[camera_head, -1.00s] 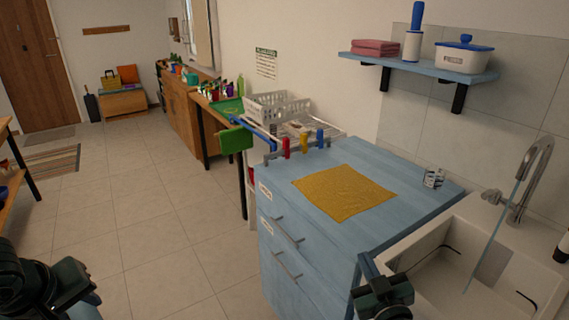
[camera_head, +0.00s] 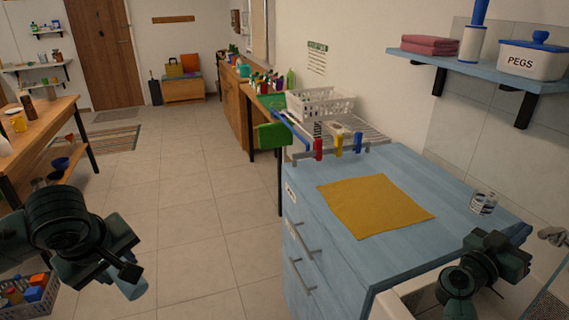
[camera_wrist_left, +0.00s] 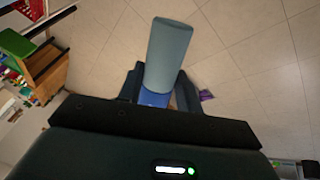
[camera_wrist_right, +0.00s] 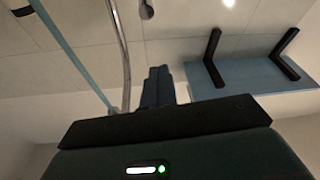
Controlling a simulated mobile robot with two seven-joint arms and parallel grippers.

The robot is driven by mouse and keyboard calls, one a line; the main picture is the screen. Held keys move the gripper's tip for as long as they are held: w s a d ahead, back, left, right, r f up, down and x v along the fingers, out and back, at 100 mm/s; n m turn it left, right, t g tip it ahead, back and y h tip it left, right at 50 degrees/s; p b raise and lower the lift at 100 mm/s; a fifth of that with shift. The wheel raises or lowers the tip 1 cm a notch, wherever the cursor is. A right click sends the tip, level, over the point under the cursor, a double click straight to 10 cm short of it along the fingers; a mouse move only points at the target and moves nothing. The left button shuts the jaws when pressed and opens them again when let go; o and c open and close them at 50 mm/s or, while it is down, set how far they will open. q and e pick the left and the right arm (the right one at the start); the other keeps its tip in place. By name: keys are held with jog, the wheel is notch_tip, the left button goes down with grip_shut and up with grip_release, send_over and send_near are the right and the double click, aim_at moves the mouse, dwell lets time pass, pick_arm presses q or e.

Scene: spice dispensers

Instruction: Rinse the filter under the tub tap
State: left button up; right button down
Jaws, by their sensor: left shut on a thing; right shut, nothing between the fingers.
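My left gripper (camera_head: 122,272) is shut on a grey-blue cylinder with a darker blue end, which looks to be the filter (camera_wrist_left: 168,55). It hangs over the floor, away from the tub; its lower end also shows in the head view (camera_head: 133,288). My right gripper (camera_head: 490,265) is shut and empty near the tub; its closed fingers show in the right wrist view (camera_wrist_right: 158,86). The white tub (camera_head: 402,303) is mostly cut off at the lower right. The chrome tap (camera_head: 553,236) shows only partly at the right edge; its pipe appears in the right wrist view (camera_wrist_right: 122,50).
A blue wall shelf (camera_head: 480,70) hangs above. A wooden table (camera_head: 40,130) stands left, with a crate (camera_head: 30,300) below. The floor between is clear.

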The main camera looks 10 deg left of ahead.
aim_at(552, 231)
pick_arm(q)
jog(key=shift+f+b, duration=0.3)
jog(key=shift+b, duration=0.05)
pick_arm(e)
jog(key=w+d+f, duration=0.1)
jog(key=w+d, duration=0.3)
jog(key=d, duration=0.4)
jog(key=shift+d+f, duration=0.25)
jog(key=shift+d, duration=0.05)
